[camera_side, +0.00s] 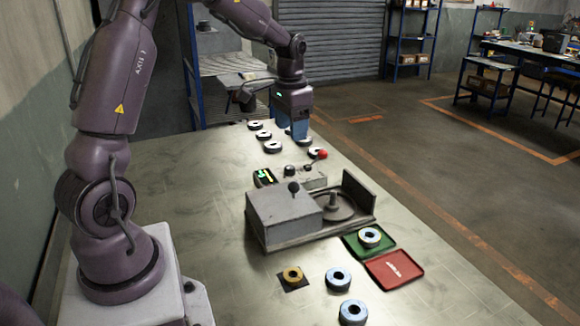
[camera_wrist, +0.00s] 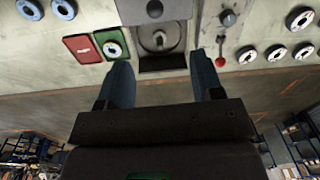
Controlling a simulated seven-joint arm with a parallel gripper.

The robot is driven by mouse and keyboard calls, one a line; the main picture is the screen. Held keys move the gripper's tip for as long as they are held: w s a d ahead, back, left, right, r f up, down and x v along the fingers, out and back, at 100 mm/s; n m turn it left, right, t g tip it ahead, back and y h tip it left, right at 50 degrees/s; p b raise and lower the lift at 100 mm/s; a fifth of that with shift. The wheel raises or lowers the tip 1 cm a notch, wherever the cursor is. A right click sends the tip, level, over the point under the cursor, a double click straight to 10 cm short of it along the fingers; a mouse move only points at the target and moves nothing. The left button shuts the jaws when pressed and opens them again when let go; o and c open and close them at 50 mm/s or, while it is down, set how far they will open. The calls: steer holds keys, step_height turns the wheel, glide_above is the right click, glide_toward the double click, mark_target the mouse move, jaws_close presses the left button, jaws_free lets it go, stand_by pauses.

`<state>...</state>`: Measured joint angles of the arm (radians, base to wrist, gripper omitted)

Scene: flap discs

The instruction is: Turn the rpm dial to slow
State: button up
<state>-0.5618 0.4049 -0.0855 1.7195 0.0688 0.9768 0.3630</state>
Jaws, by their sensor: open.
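The grey control box (camera_side: 312,181) stands on the bench in the side view, with a dark round knob (camera_side: 289,170) on top that looks like the rpm dial. The knob also shows near the top of the wrist view (camera_wrist: 228,18). Its markings and setting are too small to read. A red-ball lever (camera_side: 322,154) sits beside it on the same box. My gripper (camera_side: 299,137) is open, its blue fingers pointing down, beyond the box near the far discs. In the wrist view my gripper (camera_wrist: 160,62) has nothing between its fingers, and the dial lies up and right of them.
A grey machine with a black-knobbed lever (camera_side: 293,187) and a spindle plate stands nearer. A small green display (camera_side: 264,177) is left of the control box. Green (camera_side: 354,246) and red (camera_side: 393,268) trays lie at right. Several loose discs lie at both bench ends.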

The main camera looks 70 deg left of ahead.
mark_target(290, 167)
steer(key=w+a+f+m, duration=0.3)
steer(key=a+f+m, duration=0.1)
steer(key=a, duration=0.4)
steer(key=w+a+f+m, duration=0.3)
steer(key=a+f+m, duration=0.1)
steer(key=a, duration=0.3)
steer(key=f, duration=0.8)
steer(key=a+f, duration=0.1)
steer(key=f, duration=0.3)
steer(key=shift+w+f, duration=0.25)
steer(key=shift+w, duration=0.1)
steer(key=c, duration=0.9)
